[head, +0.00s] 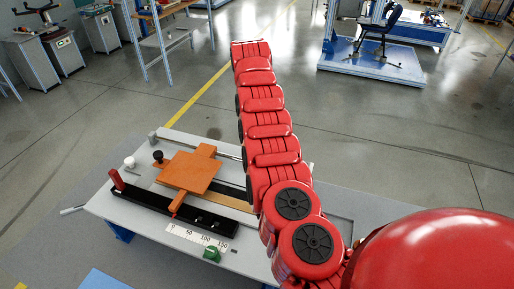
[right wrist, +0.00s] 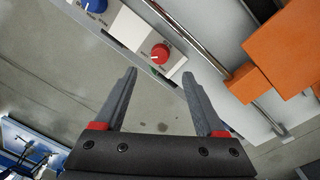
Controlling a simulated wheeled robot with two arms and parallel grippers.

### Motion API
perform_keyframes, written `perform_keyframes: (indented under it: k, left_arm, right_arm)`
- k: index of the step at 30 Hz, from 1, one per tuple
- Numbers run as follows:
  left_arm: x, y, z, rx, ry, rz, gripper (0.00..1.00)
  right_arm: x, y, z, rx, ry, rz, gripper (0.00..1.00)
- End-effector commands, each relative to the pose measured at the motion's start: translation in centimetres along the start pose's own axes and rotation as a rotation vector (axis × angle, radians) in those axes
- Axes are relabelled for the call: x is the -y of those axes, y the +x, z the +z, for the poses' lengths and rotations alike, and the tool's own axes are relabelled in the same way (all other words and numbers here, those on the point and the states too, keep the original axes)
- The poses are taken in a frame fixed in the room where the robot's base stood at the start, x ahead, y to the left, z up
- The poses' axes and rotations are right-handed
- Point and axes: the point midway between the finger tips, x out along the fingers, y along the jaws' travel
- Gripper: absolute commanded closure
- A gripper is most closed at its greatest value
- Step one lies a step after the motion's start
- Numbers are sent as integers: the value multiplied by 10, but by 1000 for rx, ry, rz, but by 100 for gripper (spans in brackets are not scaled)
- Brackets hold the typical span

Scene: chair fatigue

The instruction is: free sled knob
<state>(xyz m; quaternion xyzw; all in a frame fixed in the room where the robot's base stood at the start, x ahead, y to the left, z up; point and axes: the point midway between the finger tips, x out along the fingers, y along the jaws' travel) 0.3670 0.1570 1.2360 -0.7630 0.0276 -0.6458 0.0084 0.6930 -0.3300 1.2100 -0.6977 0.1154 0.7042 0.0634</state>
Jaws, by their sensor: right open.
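The orange sled (head: 190,171) sits across rails on the grey bench in the head view; its orange blocks (right wrist: 280,50) show at the right of the right wrist view. A black knob (head: 158,156) stands at the sled's left corner. A white knob (head: 129,162) is farther left and a green knob (head: 211,254) is at the front edge. I cannot tell which is the sled knob. My right gripper (right wrist: 158,73) is open and empty. Beyond its fingertips are a red knob (right wrist: 160,52) and a blue knob (right wrist: 95,5) on a white panel. My left gripper is not visible.
A black bar (head: 165,207) with a red handle (head: 116,179) runs along the bench front beside a white scale (head: 197,236). My red arm hides the bench's right part. Open floor surrounds the bench; a blue platform (head: 373,65) stands farther back.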

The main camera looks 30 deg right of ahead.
Motion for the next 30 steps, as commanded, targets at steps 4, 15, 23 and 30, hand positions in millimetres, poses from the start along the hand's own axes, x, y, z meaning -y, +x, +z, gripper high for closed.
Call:
perform_keyframes:
  k: [4,15,23,30]
  left_arm:
    - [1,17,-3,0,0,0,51]
    - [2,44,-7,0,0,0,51]
    - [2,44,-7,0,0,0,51]
    - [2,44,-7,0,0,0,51]
  right_arm:
    - [0,22,1,6,0,2,28]
    - [0,80,1,4,-1,0,28]
    - [0,88,0,-1,0,-1,28]
    - [0,88,0,-1,0,-1,51]
